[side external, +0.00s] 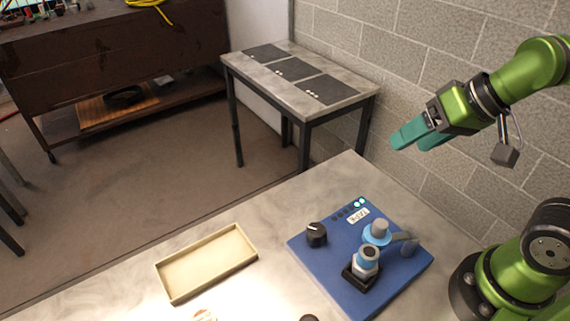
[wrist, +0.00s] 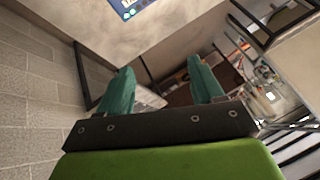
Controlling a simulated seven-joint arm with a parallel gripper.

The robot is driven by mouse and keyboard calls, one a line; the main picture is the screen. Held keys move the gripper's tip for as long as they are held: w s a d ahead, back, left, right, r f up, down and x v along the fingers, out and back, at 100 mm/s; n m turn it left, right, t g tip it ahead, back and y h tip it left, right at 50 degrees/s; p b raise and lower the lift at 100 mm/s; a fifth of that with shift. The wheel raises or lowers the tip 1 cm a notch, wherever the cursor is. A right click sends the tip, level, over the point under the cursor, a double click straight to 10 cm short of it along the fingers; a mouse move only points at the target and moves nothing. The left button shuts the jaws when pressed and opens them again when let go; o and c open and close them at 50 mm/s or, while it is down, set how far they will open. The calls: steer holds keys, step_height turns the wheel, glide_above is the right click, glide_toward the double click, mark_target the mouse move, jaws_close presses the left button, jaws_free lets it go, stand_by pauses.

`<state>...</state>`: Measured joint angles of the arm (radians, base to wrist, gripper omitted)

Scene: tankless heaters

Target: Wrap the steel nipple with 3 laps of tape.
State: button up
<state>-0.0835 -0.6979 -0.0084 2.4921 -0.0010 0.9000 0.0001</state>
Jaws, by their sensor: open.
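The steel nipple (side external: 367,266) looks like the upright grey fitting with a light blue band near its top, standing in a black square holder on a blue board (side external: 330,272). I cannot tell how many laps the band has. Just behind it is a light blue roll (side external: 377,236) with a grey top, apparently the tape, beside a grey-blue arm. A black knob (side external: 316,234) is at the board's left. My gripper (side external: 411,143) is open and empty, high above the table's back edge and away from the nipple. Its teal fingers are apart in the wrist view (wrist: 160,68).
A row of small lights (side external: 358,203), some lit cyan, sits by a white label at the board's back. An empty beige tray (side external: 208,262) lies left on the table. A side table (side external: 300,75) with dark panels stands behind, against the block wall.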

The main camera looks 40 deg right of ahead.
mark_target(317, 231)
steer(key=shift+w+a+f+n+g+h, duration=0.3)
steer(key=shift+w+a+f+g+h, duration=0.85)
steer(key=shift+a, duration=2.6)
steer(key=shift+w+a+f+n+g+h, duration=0.15)
steer(key=shift+w+a+f+n+g, duration=0.15)
steer(key=shift+w+a+g, duration=2.55)
steer(key=shift+t, duration=0.7)
steer(key=f, duration=0.5)
steer(key=s+a+f, duration=0.1)
steer(key=f, duration=0.4)
steer(key=s+f, duration=0.1)
steer(key=f, duration=0.4)
steer(key=shift+s+a+f, duration=0.1)
steer(key=shift+a+f, duration=0.3)
steer(key=shift+c, duration=0.3)
steer(key=c, duration=1)
steer(key=m, duration=0.4)
steer(key=shift+m, duration=0.3)
steer(key=o, duration=1.1)
steer(key=shift+c, duration=0.2)
